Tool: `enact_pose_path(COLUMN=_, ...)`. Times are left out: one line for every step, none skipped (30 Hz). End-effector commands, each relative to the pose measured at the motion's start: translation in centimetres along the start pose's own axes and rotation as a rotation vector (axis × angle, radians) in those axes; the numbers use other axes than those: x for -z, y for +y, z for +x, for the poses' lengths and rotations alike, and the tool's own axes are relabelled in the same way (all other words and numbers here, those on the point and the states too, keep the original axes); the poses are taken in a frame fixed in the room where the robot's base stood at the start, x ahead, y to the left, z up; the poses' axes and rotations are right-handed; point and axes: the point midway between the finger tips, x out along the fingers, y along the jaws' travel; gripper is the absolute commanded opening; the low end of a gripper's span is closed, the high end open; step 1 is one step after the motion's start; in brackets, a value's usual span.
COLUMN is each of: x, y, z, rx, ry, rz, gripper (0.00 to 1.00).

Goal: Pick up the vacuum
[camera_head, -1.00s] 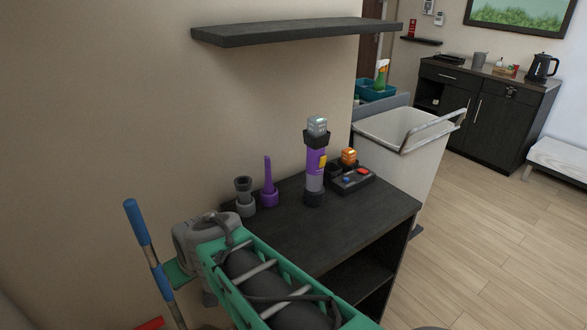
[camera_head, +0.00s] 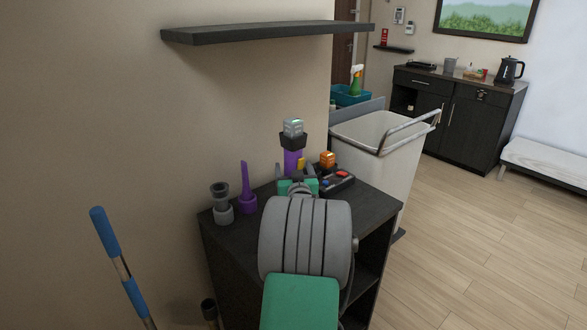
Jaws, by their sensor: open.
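The vacuum (camera_head: 292,158) is an upright stick-shaped device with a purple body, a dark collar and a grey top. It stands on the dark cabinet (camera_head: 372,208). My gripper (camera_head: 295,172) is open at the vacuum's near side, with its grey fingertips at the left and right of the purple body in the picture. I cannot tell how far the fingers reach around it or whether they touch it. My gripper and arm hide the vacuum's lower part.
A purple nozzle (camera_head: 247,190) and a grey attachment (camera_head: 221,205) stand left of the vacuum. A dark base with an orange-topped piece (camera_head: 328,160) is close on its right. A shelf (camera_head: 270,32) overhangs behind. A white cart (camera_head: 385,150) stands right; a blue-handled pole (camera_head: 106,232) is left.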

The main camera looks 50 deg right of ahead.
Motion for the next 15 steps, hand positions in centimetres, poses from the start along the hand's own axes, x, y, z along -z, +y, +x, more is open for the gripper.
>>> enact_pose_path(x=-0.07, y=-0.03, z=0.46, rx=0.000, ry=-0.002, rz=0.000, gripper=0.77)
enact_pose_path(x=-0.05, y=-0.03, z=0.59, rx=0.000, ry=-0.001, rz=0.000, gripper=0.77)
enact_pose_path(x=-0.05, y=-0.03, z=0.66, rx=0.000, ry=-0.001, rz=0.000, gripper=0.77)
enact_pose_path(x=-0.06, y=-0.03, z=0.67, rx=0.000, ry=0.000, rz=0.000, gripper=0.77)
enact_pose_path(x=-0.06, y=-0.03, z=0.65, rx=0.000, ry=0.000, rz=0.000, gripper=0.77)
enact_pose_path(x=-0.06, y=-0.04, z=0.63, rx=0.000, ry=0.000, rz=0.000, gripper=0.77)
enact_pose_path(x=-0.06, y=-0.03, z=0.63, rx=0.000, ry=0.000, rz=0.000, gripper=0.77)
enact_pose_path(x=-0.06, y=-0.04, z=0.63, rx=0.000, ry=0.000, rz=0.000, gripper=0.76)
enact_pose_path(x=-0.07, y=-0.04, z=0.62, rx=0.000, ry=0.000, rz=0.000, gripper=0.73)
enact_pose_path(x=-0.07, y=-0.04, z=0.62, rx=0.000, ry=0.000, rz=0.000, gripper=0.71)
enact_pose_path(x=-0.07, y=-0.04, z=0.61, rx=0.000, ry=0.000, rz=0.000, gripper=0.68)
enact_pose_path(x=-0.06, y=-0.04, z=0.61, rx=0.000, ry=0.000, rz=0.000, gripper=0.65)
enact_pose_path(x=-0.06, y=-0.04, z=0.61, rx=0.000, ry=0.000, rz=0.000, gripper=0.62)
enact_pose_path(x=-0.06, y=-0.04, z=0.61, rx=0.000, ry=0.000, rz=0.000, gripper=0.60)
enact_pose_path(x=-0.06, y=-0.04, z=0.60, rx=0.000, ry=0.000, rz=0.000, gripper=0.57)
